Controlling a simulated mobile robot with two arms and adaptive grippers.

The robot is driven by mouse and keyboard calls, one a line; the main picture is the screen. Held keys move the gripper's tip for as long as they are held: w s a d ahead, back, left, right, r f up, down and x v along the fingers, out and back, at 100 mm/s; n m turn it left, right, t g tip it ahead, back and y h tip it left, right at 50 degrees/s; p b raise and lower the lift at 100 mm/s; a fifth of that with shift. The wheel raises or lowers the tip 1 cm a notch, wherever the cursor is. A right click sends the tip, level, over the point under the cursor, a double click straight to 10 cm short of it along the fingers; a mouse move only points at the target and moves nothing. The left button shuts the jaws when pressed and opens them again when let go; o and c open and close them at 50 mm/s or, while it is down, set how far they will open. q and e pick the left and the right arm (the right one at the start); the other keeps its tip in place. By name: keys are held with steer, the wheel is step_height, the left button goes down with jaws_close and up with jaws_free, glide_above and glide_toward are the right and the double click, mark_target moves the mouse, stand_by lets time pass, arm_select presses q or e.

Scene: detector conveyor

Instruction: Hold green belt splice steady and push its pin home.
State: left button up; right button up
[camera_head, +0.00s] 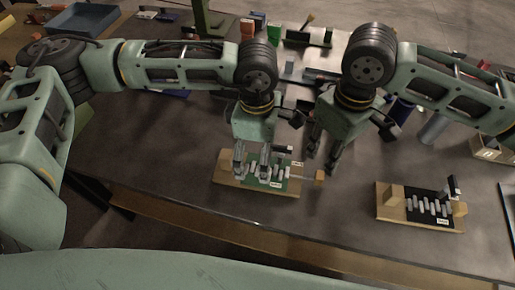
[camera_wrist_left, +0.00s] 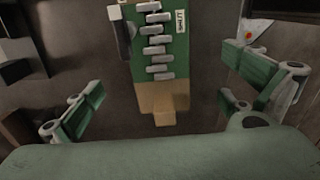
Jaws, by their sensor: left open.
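The green belt splice (camera_head: 283,185) lies on a wooden base (camera_head: 228,184) near the table's front edge, with a row of pale knuckles across it. In the left wrist view the splice (camera_wrist_left: 178,48) shows its knuckles, a white label and a wooden block. My right gripper (camera_head: 358,148) is open and empty, behind and right of the pin's end.
A similar black splice (camera_head: 428,207) on a wooden base (camera_head: 390,213) lies at the right. Several tools and small parts lie at the back of the table. A blue cylinder (camera_head: 401,110) and a grey cylinder (camera_head: 432,130) stand at right. The table between the splices is clear.

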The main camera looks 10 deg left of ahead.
mark_target(257, 168)
arm_select(q)
steer(key=shift+a+f, duration=0.15)
steer(key=shift+f, duration=0.05)
step_height(257, 168, down, 7)
steer(key=shift+f, duration=0.15)
steer(key=shift+c, duration=0.5)
